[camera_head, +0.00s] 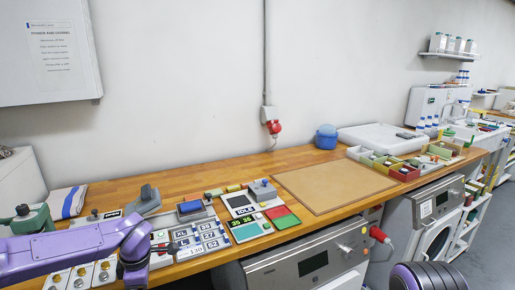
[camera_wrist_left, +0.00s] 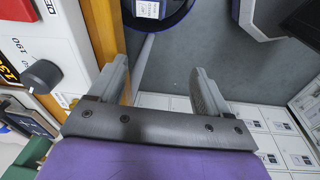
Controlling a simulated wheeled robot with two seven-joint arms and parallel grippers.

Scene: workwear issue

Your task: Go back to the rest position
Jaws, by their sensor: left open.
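My left arm comes in from the left in the head view, and my left gripper (camera_head: 134,272) hangs at its end near the front edge of the wooden worktop (camera_head: 240,168). Its fingertips are hard to make out there. In the left wrist view my left gripper (camera_wrist_left: 160,82) is open, with nothing between its two grey fingers. The worktop edge (camera_wrist_left: 103,25) runs beside the left finger. My right gripper is not in view.
Size-number plates (camera_head: 200,238), a grey device with a display (camera_head: 250,200) and red and green pads (camera_head: 283,217) lie right of my left gripper. A brown mat (camera_head: 330,184) is bare. A blue-rimmed round item (camera_wrist_left: 155,12) shows below the worktop.

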